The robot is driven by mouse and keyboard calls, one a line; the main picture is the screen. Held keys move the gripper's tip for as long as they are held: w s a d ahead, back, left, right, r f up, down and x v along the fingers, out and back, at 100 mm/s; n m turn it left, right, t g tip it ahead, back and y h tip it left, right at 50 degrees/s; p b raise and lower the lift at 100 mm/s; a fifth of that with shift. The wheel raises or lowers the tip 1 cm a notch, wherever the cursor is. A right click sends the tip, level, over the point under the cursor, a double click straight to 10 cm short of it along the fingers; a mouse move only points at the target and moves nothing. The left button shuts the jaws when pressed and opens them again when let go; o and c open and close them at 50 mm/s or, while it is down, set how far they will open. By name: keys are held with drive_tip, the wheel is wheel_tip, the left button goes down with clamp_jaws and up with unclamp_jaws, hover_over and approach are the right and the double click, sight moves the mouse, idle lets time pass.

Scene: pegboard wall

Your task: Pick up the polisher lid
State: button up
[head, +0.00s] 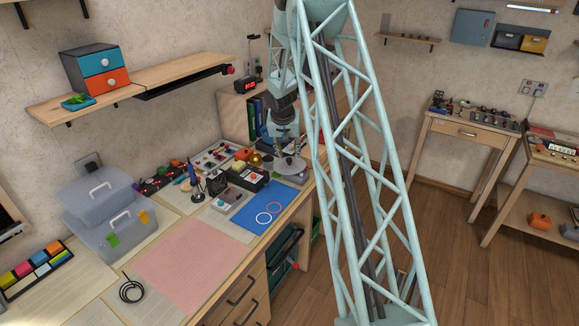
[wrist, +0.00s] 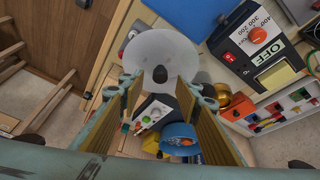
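The polisher lid, a pale translucent disc (wrist: 142,52) with a dark knob (wrist: 160,74), lies ahead of my fingers in the wrist view. In the head view the lid (head: 291,168) shows as a pale disc near the bench's right edge, under my gripper (head: 286,148). My gripper (wrist: 159,84) is open, its two tan-faced fingers apart with the knob lined up between their tips in the picture. No contact with the knob shows, and I cannot tell how far the tips are above it. What lies under the lid is mostly hidden.
A black box with an OFF label (wrist: 262,48) stands right of the lid. A blue mat (head: 264,207) lies on the bench. The pink mat (head: 190,253) is bare.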

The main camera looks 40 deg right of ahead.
sight(289, 158)
drive_tip(key=shift+x, duration=1.65)
drive_tip(key=shift+c, duration=0.4)
drive_tip(key=c, duration=0.8)
drive_tip(key=shift+r, duration=0.1)
drive_tip(key=shift+c, duration=0.2)
drive_tip(key=shift+r, duration=1.6)
drive_tip(key=s+a+b, duration=0.1)
drive_tip(key=s+a, duration=0.3)
drive_tip(key=s, duration=0.2)
drive_tip(key=s+a+r+b, duration=0.1)
drive_tip(key=s+a+b, duration=0.1)
drive_tip(key=s+a, duration=0.2)
drive_tip(key=s, duration=0.3)
drive_tip(key=shift+s+a+r+b, duration=0.15)
drive_tip(key=shift+s+r+b, duration=0.15)
drive_tip(key=shift+s, duration=0.05)
